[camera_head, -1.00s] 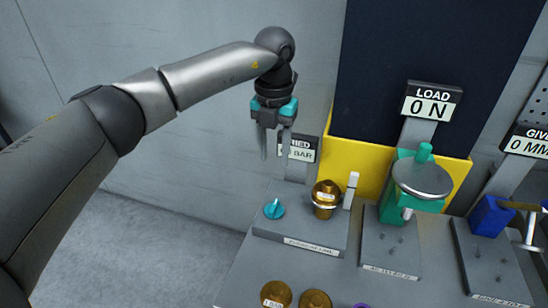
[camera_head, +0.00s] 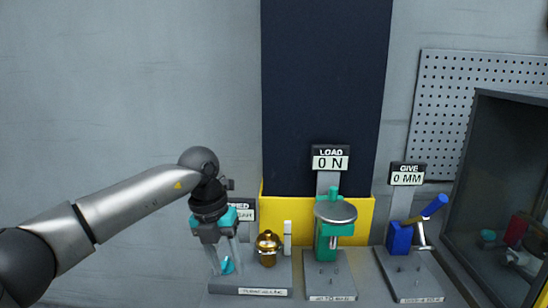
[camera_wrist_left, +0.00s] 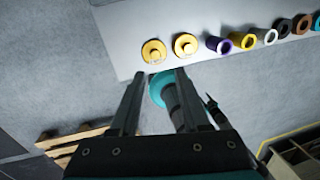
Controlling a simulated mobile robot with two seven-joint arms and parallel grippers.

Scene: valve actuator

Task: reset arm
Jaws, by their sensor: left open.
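My left arm comes in from the left in the head view. Its gripper (camera_head: 225,270) is open, pointing down, with nothing seen between its fingers. It hangs in front of the left station, overlapping a teal knob (camera_head: 228,265) there. In the left wrist view the open fingers (camera_wrist_left: 152,80) show against the floor and bench edge, with a teal round part (camera_wrist_left: 160,88) behind them. My right gripper is not in view.
A brass fitting (camera_head: 268,246) stands right of the gripper. Further right are a green load station (camera_head: 334,235) and a blue station (camera_head: 400,238). A dark open cabinet (camera_head: 505,190) is at far right. Brass discs (camera_wrist_left: 154,51) and several coloured rings (camera_wrist_left: 245,41) line the bench edge.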

